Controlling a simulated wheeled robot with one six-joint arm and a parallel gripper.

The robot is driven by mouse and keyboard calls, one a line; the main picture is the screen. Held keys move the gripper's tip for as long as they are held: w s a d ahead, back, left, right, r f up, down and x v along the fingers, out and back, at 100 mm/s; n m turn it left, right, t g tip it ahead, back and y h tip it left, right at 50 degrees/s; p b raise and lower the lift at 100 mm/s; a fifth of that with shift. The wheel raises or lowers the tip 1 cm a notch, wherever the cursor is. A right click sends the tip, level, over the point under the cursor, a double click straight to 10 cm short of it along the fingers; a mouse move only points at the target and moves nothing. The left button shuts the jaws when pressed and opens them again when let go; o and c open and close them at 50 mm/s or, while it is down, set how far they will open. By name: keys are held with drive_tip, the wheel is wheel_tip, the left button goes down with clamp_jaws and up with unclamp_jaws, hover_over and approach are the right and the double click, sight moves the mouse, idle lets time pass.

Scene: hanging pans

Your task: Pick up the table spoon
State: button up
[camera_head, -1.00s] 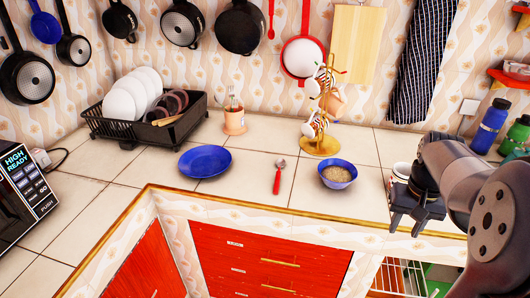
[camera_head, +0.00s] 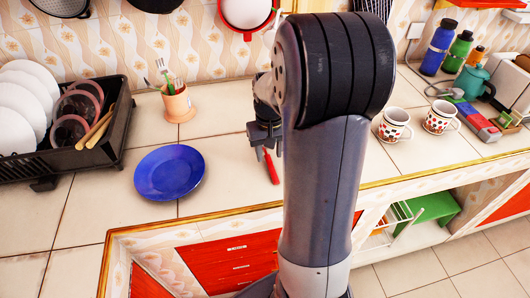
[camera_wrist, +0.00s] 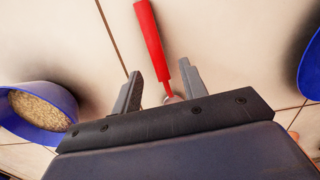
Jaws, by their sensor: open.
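The table spoon has a red handle (camera_head: 271,167), which lies on the tiled counter just right of the blue plate. In the wrist view its red handle (camera_wrist: 150,35) reaches out beyond my fingers and its metal end sits between them, partly hidden by the gripper body. My gripper (camera_wrist: 160,85) is open, with one finger on each side of the spoon's lower part. In the head view my gripper (camera_head: 266,148) is over the spoon, partly hidden by my arm. I cannot tell the exact height of the fingers above the counter.
The blue plate (camera_head: 169,173) lies left of the spoon. A blue bowl of grain (camera_wrist: 45,112) stands on the spoon's other side. A cup with cutlery (camera_head: 177,103) and a dish rack (camera_head: 118,130) stand further left. Two dotted mugs (camera_head: 394,125) are at right.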

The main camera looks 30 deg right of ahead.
sight(267, 157)
drive_tip(key=shift+f, duration=1.4)
drive_tip(key=shift+c, duration=0.5)
clamp_jaws()
